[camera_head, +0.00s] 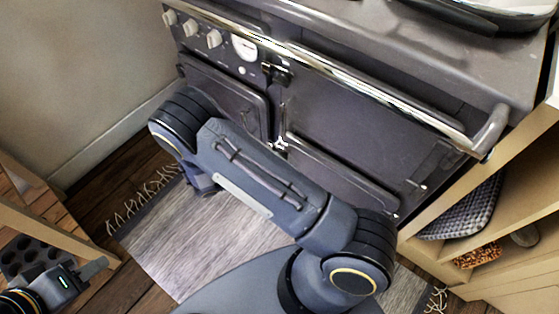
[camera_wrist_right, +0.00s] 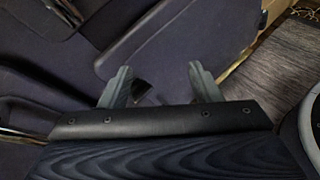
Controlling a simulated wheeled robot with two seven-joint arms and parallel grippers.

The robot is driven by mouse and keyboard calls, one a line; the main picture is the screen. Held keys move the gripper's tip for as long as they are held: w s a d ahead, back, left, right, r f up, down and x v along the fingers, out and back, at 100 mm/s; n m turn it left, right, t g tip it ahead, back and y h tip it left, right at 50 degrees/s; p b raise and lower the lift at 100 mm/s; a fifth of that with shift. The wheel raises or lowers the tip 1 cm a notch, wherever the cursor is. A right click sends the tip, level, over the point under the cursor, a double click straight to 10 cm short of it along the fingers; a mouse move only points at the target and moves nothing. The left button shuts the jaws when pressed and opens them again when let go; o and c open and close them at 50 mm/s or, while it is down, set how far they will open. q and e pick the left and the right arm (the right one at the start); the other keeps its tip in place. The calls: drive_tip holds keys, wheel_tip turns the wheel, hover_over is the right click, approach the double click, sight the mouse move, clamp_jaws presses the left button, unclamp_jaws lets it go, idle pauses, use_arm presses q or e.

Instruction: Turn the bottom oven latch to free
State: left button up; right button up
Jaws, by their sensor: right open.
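The dark range oven (camera_head: 350,115) stands across the top of the head view. A small bright metal piece (camera_head: 280,144), possibly the bottom oven latch, sits between the doors just above my right arm; its setting is too small to tell. The lower right door (camera_head: 335,178) appears closed. My right arm covers the lower left front and hides its gripper there. In the right wrist view my right gripper (camera_wrist_right: 160,85) is open, with nothing between its fingers and dark panels beyond. My left gripper (camera_head: 88,270) is at the lower left, away from the oven; its jaws are unclear.
A metal rail (camera_head: 375,92) runs along the oven front, with knobs and a gauge (camera_head: 244,47) at left. A fringed rug (camera_head: 165,240) lies on the floor. Wooden shelves (camera_head: 500,225) stand close at right, and a wooden unit (camera_head: 60,232) at left.

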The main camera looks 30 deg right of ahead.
wheel_tip(320, 180, down, 8)
drive_tip(key=w+a+n+t+h, duration=0.2)
drive_tip(key=n+t+h, duration=0.1)
drive_tip(key=n+t, duration=0.45)
drive_tip(key=shift+m, duration=0.35)
drive_tip(key=b+x, duration=0.1)
drive_tip(key=x, duration=0.7)
drive_tip(key=shift+w+r, duration=0.1)
drive_tip(key=shift+w, duration=0.1)
